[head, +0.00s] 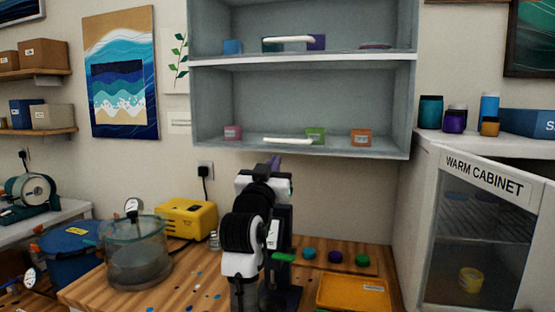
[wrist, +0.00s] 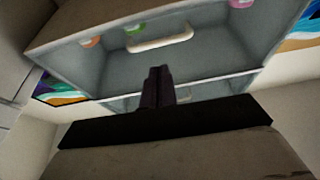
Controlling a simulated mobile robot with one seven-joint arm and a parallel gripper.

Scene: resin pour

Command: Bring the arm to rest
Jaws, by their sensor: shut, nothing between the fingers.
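My arm stands folded upright over the wooden workbench in the head view. My gripper (head: 275,163) is at its top, in front of the wall just below the wall cabinet (head: 300,152). In the wrist view my gripper's two dark fingers (wrist: 158,72) are together, with nothing between them. They point toward the cabinet shelves, which look tilted and upside down there. My gripper appears apart from the cabinet, though the exact gap cannot be told.
A yellow box (head: 187,217), a clear chamber (head: 138,255) and an orange tray (head: 353,293) are on the workbench (head: 190,292). Several coloured pots line its back edge. The warm cabinet (head: 480,240) stands at right, its labelled door angled outward.

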